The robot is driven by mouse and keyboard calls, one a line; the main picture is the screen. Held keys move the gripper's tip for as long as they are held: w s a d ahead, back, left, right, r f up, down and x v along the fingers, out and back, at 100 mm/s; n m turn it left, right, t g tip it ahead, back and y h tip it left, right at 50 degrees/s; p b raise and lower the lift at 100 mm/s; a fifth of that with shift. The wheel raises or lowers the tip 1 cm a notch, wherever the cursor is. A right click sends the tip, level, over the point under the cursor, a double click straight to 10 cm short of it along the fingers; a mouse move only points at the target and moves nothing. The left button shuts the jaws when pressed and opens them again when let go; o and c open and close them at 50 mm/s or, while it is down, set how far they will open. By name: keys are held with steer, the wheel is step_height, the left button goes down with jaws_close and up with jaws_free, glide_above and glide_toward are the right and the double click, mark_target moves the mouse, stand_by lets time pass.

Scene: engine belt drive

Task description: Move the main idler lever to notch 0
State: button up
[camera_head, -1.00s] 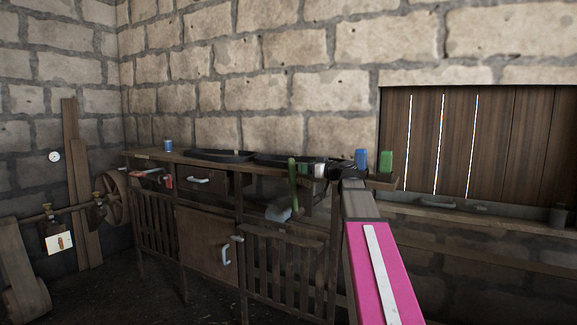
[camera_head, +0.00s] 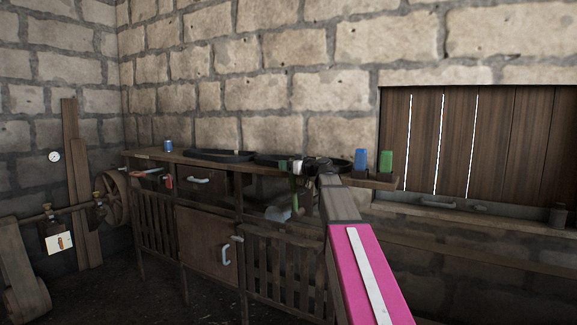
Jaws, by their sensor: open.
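A small pale plate (camera_head: 60,243) with a short brown lever-like piece on it hangs below a horizontal shaft at the far left. It may carry the main idler lever, but it is too small to tell, and I cannot read any notch. A large belt wheel (camera_head: 115,199) stands to the right of it, against the bench end. My gripper (camera_head: 291,167) is at the end of my pink and grey arm, in front of the bench's right part. It is small and partly hidden by my wrist. It is open, well right of the plate and apart from it.
A wooden workbench (camera_head: 207,243) fills the middle, with dark trays (camera_head: 222,155) and a blue can (camera_head: 168,146) on top. Blue (camera_head: 361,159) and green (camera_head: 386,161) containers stand on its right end. Open floor lies in front at left.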

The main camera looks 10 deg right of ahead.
jaws_close()
steer(key=s+d+m+t+y, duration=0.1)
steer(key=s+d+t+y, duration=0.1)
steer(key=s+d, duration=0.3)
steer(key=shift+s+d+f+t+y, duration=0.25)
steer(key=shift+s+d+t+y, duration=0.15)
steer(key=shift+d+t, duration=0.65)
steer(key=shift+d, duration=0.15)
jaws_free()
steer(key=shift+d, duration=0.1)
steer(key=v, duration=1)
steer(key=shift+s+d, duration=0.25)
steer(key=shift+s, duration=0.05)
steer(key=shift+f, duration=0.1)
